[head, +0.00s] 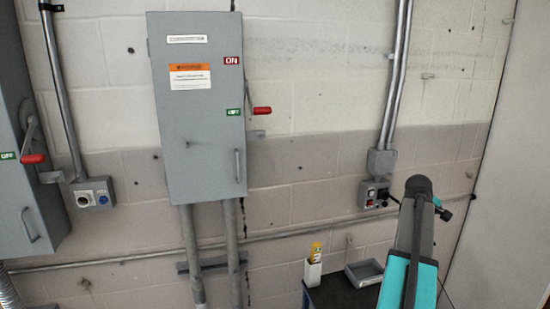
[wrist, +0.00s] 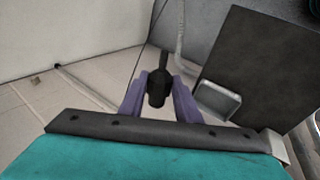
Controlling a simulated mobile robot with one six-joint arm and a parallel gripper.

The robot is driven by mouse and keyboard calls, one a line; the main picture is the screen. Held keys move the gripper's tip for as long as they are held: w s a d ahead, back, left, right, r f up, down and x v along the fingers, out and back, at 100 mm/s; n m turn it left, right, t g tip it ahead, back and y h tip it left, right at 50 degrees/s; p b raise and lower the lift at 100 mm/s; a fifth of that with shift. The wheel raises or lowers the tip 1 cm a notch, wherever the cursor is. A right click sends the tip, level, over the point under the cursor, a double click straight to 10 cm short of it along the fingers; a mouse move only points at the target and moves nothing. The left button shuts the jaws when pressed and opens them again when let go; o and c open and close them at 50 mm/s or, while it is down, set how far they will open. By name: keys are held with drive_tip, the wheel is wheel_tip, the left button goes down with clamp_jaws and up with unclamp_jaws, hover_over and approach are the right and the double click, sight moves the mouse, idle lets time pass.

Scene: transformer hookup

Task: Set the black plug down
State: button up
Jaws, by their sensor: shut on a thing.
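The black plug (wrist: 158,88) is between the two purple fingers of my gripper (wrist: 157,80) in the wrist view. My gripper is shut on it, and the plug is held in the air. A dark cable end or stem runs up from the plug in that view. A grey tray (wrist: 217,102) lies on the dark tabletop (wrist: 262,75), to the right of the gripper in the wrist view. The tray (head: 364,272) also shows in the head view.
A white holder (head: 312,273) with a yellow item stands left of the tray. A small wall box (head: 373,194) with a red switch and a black fitting sits left of my arm. Grey cabinets (head: 198,110) and conduits line the wall.

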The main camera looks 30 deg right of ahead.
drive_tip(key=w+a+f+n+t+b, duration=0.1)
drive_tip(key=w+a+b, duration=0.2)
drive_tip(key=w+a, duration=1.1)
drive_tip(key=w+a+f+n+b, duration=0.1)
drive_tip(key=w+a+n+b, duration=0.1)
drive_tip(key=w+a, duration=1.2)
drive_tip(key=w+a+f+n+t+b, duration=0.1)
drive_tip(key=a+b, duration=0.4)
drive_tip(key=a, duration=3.5)
drive_tip(key=shift+a+f+n+y, duration=0.3)
drive_tip(key=shift+f+n, duration=0.1)
drive_tip(key=shift+f, duration=0.05)
